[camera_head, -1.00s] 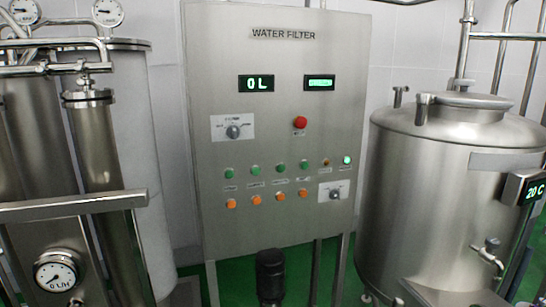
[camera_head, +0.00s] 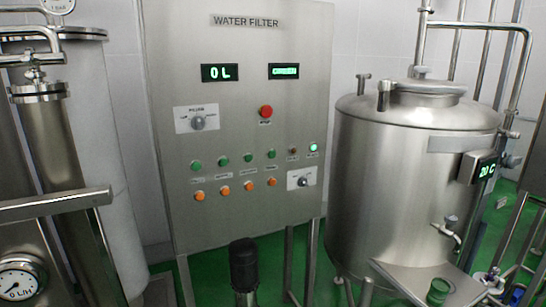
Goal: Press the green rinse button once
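The steel WATER FILTER panel (camera_head: 245,90) stands left of centre in the head view. A row of green buttons runs across its lower half: one at the left end (camera_head: 196,165), then a second (camera_head: 223,160), a third (camera_head: 248,157) and another (camera_head: 271,154). A bright green lamp or button (camera_head: 313,147) glows at the row's right end. The labels are too small to read, so I cannot tell which one is rinse.
Orange buttons (camera_head: 199,196) sit below the green row, and a red button (camera_head: 266,112) above. The left display (camera_head: 220,73) reads 0 L. A steel tank (camera_head: 385,190) is at right, pipes and cylinders at left.

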